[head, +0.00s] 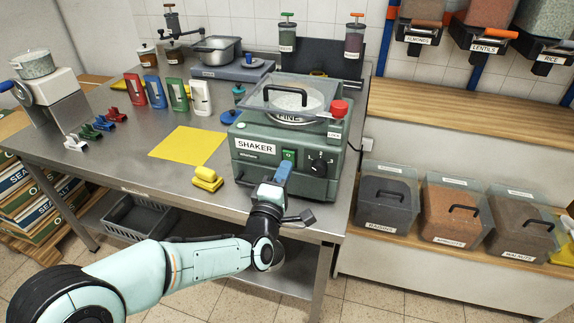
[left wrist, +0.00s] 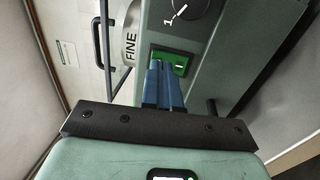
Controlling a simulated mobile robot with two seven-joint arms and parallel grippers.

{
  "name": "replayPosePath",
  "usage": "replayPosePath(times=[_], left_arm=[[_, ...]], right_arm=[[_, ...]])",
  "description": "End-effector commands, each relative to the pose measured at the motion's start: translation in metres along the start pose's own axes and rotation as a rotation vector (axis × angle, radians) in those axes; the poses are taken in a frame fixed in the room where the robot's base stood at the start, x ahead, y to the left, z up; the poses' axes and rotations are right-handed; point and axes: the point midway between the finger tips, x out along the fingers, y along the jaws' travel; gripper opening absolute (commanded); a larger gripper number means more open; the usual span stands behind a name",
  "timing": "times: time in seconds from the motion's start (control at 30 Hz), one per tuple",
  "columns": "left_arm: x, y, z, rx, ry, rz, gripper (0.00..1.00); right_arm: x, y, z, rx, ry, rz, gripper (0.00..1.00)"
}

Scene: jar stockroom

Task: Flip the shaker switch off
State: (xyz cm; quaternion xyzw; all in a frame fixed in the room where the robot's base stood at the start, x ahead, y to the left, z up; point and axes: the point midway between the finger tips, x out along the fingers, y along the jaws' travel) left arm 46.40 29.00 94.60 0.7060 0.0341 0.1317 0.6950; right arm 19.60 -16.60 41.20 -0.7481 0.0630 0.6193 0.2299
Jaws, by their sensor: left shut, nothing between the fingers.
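The shaker (head: 262,152) is a green box machine on the steel table, with a sieve labelled FINE (head: 292,116) under a clear lid on top. Its green rocker switch (head: 289,156) is on the front panel, left of a black knob (head: 320,163). My left gripper (head: 284,171) is shut and empty, its blue fingertips right at the switch. In the left wrist view the fingertips (left wrist: 164,68) overlap the lower part of the green switch (left wrist: 179,63); I cannot tell whether they touch it. The right gripper is not in view.
A yellow clip (head: 207,178) and a yellow sheet (head: 188,145) lie left of the shaker. A red knob (head: 339,108) sits at the shaker's top right. Lidded bins (head: 455,210) stand on a low shelf at right.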

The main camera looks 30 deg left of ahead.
Motion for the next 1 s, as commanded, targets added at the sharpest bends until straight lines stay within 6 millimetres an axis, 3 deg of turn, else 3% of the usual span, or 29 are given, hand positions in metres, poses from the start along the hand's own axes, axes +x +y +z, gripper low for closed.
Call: replayPosePath(times=[0.2,0.63,0.8,1.0], left_arm=[[0.020,0.000,0.000,-0.001,0.000,0.000,0.00],[0.022,0.001,0.000,-0.001,0.000,-0.005,0.00],[0.029,0.007,0.000,0.000,0.002,-0.077,0.00],[0.029,0.001,0.000,0.001,0.001,-0.074,0.00]], right_arm=[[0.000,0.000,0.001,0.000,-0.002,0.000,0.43],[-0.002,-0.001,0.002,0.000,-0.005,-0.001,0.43],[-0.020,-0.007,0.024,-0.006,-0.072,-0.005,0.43],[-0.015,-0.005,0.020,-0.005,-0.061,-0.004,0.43]])
